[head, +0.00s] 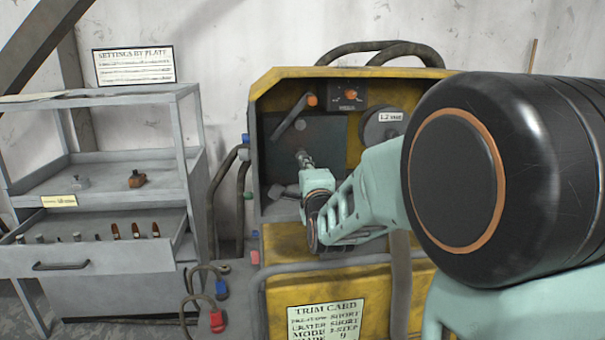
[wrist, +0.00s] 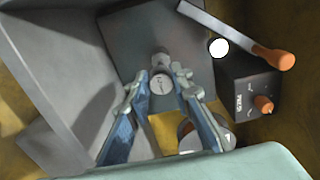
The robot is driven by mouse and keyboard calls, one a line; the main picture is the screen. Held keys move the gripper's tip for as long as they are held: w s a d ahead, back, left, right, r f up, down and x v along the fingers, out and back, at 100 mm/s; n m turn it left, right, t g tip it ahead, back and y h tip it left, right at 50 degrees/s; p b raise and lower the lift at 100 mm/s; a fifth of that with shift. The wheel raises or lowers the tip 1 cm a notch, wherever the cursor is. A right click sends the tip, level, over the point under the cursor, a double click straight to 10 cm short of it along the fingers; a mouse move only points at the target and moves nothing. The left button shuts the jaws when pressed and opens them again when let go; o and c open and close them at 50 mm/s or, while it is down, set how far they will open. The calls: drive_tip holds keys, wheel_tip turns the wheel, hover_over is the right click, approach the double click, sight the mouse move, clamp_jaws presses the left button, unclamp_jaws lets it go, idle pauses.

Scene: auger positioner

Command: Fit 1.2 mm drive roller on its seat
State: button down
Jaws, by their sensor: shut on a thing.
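The small round metal drive roller (wrist: 161,84) shows its marked face between the fingertips in the wrist view; the marking is too small to read. My gripper (wrist: 156,83) is shut on it. Just beyond the roller, a round metal piece (wrist: 160,60) stands out from the dark plate (wrist: 143,38); it looks like the seat. I cannot tell whether roller and seat touch. In the head view, my gripper (head: 305,160) reaches into the open bay of the yellow machine (head: 290,240), in front of the dark plate; the roller is too small to make out there.
A lever with an orange grip (head: 312,100), a knob box (head: 347,93) and a spool labelled 1.2 mm (head: 378,133) surround the bay. The bay's grey side wall (wrist: 60,80) is close by. A grey shelf unit (head: 100,180) has an open drawer (head: 100,255) with several small parts.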

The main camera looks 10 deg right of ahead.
drive_tip(key=shift+w, duration=1.2)
drive_tip(key=shift+w+f+b, duration=0.1)
drive_tip(key=shift+w+b, duration=0.4)
drive_tip(key=shift+b, duration=0.2)
drive_tip(key=shift+w, duration=1.05)
drive_tip(key=shift+w, duration=0.15)
drive_tip(key=c, duration=1.6)
unclamp_jaws()
drive_tip(key=s, duration=1.2)
